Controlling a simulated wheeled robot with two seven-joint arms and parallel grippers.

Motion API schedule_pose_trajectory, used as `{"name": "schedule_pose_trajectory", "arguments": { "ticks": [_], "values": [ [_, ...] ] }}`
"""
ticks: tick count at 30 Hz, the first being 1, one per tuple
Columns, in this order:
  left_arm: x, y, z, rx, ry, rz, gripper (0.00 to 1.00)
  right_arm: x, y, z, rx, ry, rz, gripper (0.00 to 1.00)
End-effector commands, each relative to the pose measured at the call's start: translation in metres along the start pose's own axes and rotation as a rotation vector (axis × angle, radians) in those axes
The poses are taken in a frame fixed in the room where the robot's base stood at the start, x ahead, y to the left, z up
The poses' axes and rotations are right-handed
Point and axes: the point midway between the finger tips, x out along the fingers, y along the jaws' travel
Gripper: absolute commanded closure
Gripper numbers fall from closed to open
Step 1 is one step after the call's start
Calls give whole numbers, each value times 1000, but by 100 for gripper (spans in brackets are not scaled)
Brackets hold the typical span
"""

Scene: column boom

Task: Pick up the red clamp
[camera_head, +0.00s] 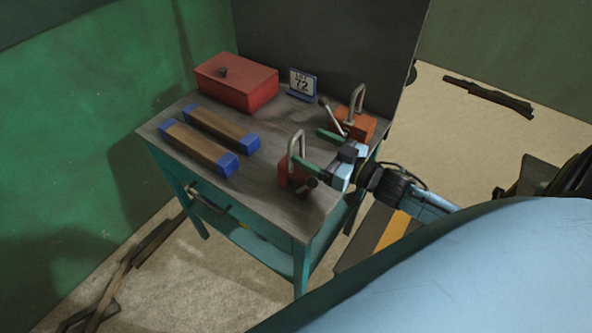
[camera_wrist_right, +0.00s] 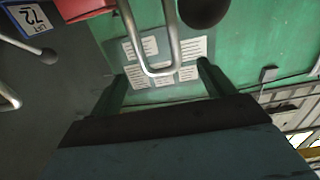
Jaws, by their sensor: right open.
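The red clamp (camera_head: 288,172) stands near the front right of the table, a red block with a grey metal U-shaped loop rising from it. My right gripper (camera_head: 316,149) is open just right of the loop, its green fingers pointing toward it. In the right wrist view, the metal loop (camera_wrist_right: 160,71) appears between the open fingers of the right gripper (camera_wrist_right: 162,86). I cannot tell whether it lies within their depth. Part of the clamp's red body is hidden behind the gripper. My left gripper is not in view.
An orange clamp (camera_head: 362,125) with a loop and lever stands behind my right gripper. A red box (camera_head: 237,84), a sign reading 72 (camera_head: 302,83) and two blue-ended wooden bars (camera_head: 208,145) share the table (camera_head: 262,200). The table's front middle is clear.

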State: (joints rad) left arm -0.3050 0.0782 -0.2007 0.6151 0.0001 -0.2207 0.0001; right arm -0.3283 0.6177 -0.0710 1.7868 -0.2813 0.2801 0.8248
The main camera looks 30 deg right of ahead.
Motion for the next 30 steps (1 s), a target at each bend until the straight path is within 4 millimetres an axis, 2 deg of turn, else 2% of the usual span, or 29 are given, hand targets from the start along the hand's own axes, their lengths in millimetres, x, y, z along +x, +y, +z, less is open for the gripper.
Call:
{"name": "schedule_pose_trajectory", "arguments": {
  "ticks": [3,10,19,29,30],
  "values": [
    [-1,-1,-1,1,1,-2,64,13,0,0,0,1,1,19],
    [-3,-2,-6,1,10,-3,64,26,0,0,-1,1,1,19],
    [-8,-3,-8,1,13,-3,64,64,-1,2,-1,0,2,19],
    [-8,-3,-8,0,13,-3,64,70,-1,2,0,-1,0,19],
    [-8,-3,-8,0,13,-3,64,70,-1,2,0,-1,0,24]
  ]
}}
